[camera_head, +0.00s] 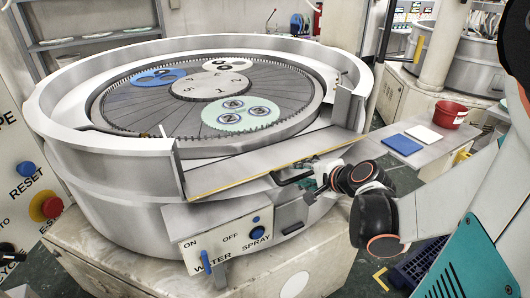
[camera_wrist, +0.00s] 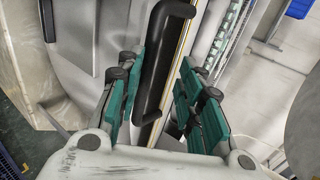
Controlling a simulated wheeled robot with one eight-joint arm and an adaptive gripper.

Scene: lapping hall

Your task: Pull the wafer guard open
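The wafer guard (camera_head: 255,166) is a flat grey metal panel with a yellowish edge, spanning the front gap in the round machine rim. A black bar handle (camera_head: 284,180) sits on its front side. In the wrist view the handle (camera_wrist: 164,50) runs lengthwise between the teal fingers. My gripper (camera_head: 312,184) reaches in from the right at the handle. In the wrist view my gripper (camera_wrist: 163,75) is open, one finger on each side of the handle, with gaps visible. The handle's lower end lies between the fingers.
Inside the rim is a lapping plate (camera_head: 185,115) with blue, white and pale green carriers. A control panel (camera_head: 228,246) with a blue lever is below the guard. Right of my gripper, a side table (camera_head: 440,150) bears a blue pad (camera_head: 401,144), a white pad (camera_head: 424,134) and a red bucket (camera_head: 450,115).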

